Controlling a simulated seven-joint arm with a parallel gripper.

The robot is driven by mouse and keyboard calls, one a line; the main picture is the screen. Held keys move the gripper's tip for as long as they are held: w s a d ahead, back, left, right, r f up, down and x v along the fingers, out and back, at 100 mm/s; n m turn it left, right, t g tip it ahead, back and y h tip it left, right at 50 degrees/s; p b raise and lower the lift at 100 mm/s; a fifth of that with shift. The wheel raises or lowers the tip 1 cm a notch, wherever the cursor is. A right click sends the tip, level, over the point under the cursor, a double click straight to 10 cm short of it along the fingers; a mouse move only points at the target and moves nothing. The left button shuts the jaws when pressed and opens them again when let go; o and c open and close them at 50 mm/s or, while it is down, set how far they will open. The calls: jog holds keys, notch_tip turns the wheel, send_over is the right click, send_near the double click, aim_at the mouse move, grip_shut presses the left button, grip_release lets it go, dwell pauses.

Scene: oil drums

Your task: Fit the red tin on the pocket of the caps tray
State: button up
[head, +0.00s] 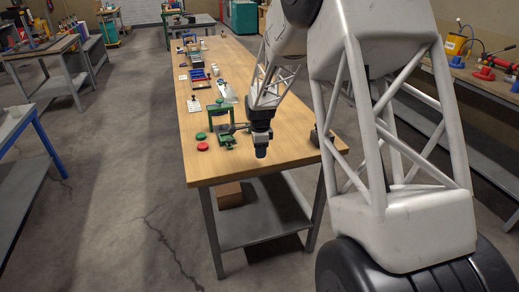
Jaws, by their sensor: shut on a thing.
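My arm reaches down over the near end of the wooden bench (285,165). My gripper (240,128) is small and dark beside the wrist, close to a green frame (220,117). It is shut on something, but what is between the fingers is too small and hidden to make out. A flat red round thing (203,146), which may be the red tin or a cap, lies near the bench's left edge, apart from the gripper. A white tray (195,105) lies farther back; I cannot tell whether it is the caps tray, and no pocket is clear.
A green disc (200,136) lies just behind the red one. Blue bins (198,75) and small items stand farther back on the bench. Another bench (480,85) with red and blue parts stands at right.

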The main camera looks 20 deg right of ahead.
jog(key=shift+w, duration=0.1)
dwell(0.3)
jog(key=w+a+r, duration=0.1)
jog(key=w+a, duration=0.2)
jog(key=w, duration=0.3)
jog(key=w+a, duration=0.3)
jog(key=w, duration=0.4)
jog(key=w+a+r, duration=0.1)
jog(key=w+a, duration=0.2)
jog(key=w, duration=0.4)
jog(key=shift+a+r, duration=0.15)
jog(key=shift+r, duration=0.2)
jog(key=shift+f, duration=0.15)
jog(key=shift+f, duration=1.95)
jog(key=shift+f, duration=0.75)
dwell(0.7)
jog(key=o, duration=1)
jog(key=shift+o, duration=0.3)
jog(key=shift+r, duration=0.1)
jog(key=shift+c, duration=0.2)
